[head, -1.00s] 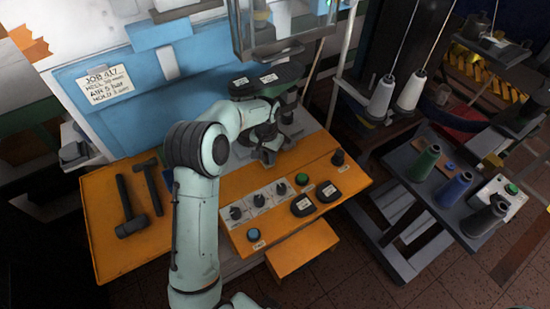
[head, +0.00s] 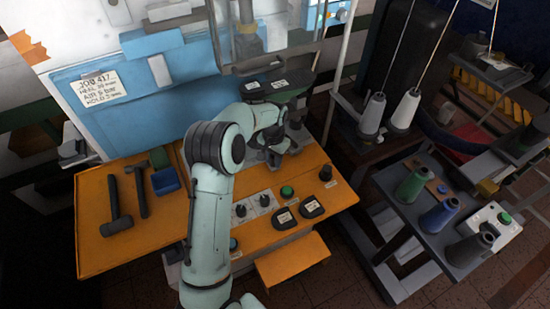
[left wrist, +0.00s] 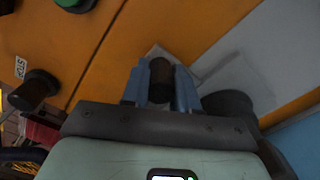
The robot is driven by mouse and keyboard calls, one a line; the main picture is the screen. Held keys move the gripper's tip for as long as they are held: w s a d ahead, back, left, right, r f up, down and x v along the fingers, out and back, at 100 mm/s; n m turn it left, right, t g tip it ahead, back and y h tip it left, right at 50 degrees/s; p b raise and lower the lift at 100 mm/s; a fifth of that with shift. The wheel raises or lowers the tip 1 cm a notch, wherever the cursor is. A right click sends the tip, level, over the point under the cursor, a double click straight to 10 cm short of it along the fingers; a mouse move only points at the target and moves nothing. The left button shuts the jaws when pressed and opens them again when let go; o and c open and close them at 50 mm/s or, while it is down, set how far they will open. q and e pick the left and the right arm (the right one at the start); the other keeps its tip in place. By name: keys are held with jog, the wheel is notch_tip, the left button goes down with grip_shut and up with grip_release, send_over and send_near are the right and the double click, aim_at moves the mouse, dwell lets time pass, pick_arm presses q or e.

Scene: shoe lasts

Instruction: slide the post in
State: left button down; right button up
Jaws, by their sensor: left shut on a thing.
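My left gripper (head: 272,152) is at the back of the orange bench, under a dark sole-shaped part with white labels (head: 268,88). In the left wrist view its two blue-grey fingers (left wrist: 160,88) are shut on a short dark round post (left wrist: 160,78). The post lies between the fingers, above a grey plate (left wrist: 225,75) on the orange top. In the head view the post is hidden by the gripper and wrist, and I cannot tell whether it touches or enters anything. My right gripper is not in view.
The orange bench (head: 95,235) holds two hammers (head: 116,210), a blue bin (head: 166,181), a green button (head: 287,191) and two black pads (head: 312,207). A blue machine panel (head: 150,100) stands behind. A side table with thread cones (head: 412,184) is at the right.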

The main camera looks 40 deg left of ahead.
pick_arm(q)
jog(key=shift+w+d+r, duration=0.1)
jog(key=shift+w+r, duration=0.1)
jog(key=shift+w, duration=0.1)
jog(key=c, duration=0.9)
grip_release()
jog(key=shift+f, duration=0.15)
jog(key=shift+o, duration=0.2)
notch_tip(320, 180, up, 8)
jog(key=shift+f, duration=0.15)
jog(key=shift+d+f, duration=0.1)
jog(key=shift+f, duration=0.05)
